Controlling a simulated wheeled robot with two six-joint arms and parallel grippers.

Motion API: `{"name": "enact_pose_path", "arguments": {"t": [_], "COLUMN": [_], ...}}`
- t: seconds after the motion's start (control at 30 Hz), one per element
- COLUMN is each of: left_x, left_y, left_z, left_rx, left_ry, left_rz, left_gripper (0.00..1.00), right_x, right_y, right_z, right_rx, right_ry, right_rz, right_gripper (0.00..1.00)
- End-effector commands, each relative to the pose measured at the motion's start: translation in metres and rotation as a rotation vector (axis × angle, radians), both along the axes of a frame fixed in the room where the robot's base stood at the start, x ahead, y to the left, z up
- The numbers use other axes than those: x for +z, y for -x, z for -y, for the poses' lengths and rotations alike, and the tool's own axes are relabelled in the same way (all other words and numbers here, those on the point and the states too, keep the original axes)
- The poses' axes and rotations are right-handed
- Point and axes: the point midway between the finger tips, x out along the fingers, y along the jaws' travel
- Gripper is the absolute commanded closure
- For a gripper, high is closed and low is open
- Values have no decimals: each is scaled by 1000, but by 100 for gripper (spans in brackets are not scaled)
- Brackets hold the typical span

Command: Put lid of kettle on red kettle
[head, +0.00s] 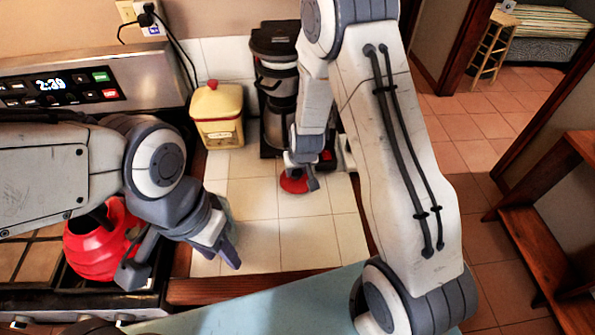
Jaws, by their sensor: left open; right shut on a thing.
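The red kettle (92,248) sits on the stove at the lower left, partly hidden behind my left arm. My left gripper (178,272) is open and empty, its fingers spread just right of the kettle and over the counter's front edge. My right gripper (298,184) is shut on the red lid (293,183) over the white tiled counter.
A yellow canister with a red lid (217,118) and a dark coffee maker (272,42) stand at the back of the counter. The stove control panel (60,88) is at the left. The tiles (262,240) between my grippers are clear.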

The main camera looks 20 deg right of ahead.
Motion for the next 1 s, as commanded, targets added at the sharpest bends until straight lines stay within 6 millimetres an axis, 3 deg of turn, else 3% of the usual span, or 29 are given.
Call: {"name": "enact_pose_path", "arguments": {"t": [0.43, 0.47, 0.53, 0.83, 1.0], "left_x": [-4, -3, -2, -2, 2], "left_y": [0, 0, 0, 0, 0], "left_z": [0, 0, 0, 0, 0], "left_rx": [0, 0, 0, 0, 0], "left_ry": [1, 1, 1, 1, 1], "left_rz": [1, 1, 1, 1, 1], "left_gripper": [55, 55, 55, 55, 55], "right_x": [-9, -9, -8, -7, 5], "right_y": [0, 0, 0, 0, 2], "right_z": [0, 0, 0, 0, 0], "right_rx": [-1, -1, 0, 0, 1], "right_ry": [-1, -1, -1, -1, 0], "right_rz": [2, 2, 2, 2, 3], "right_gripper": [100, 52, 26, 26, 26]}}
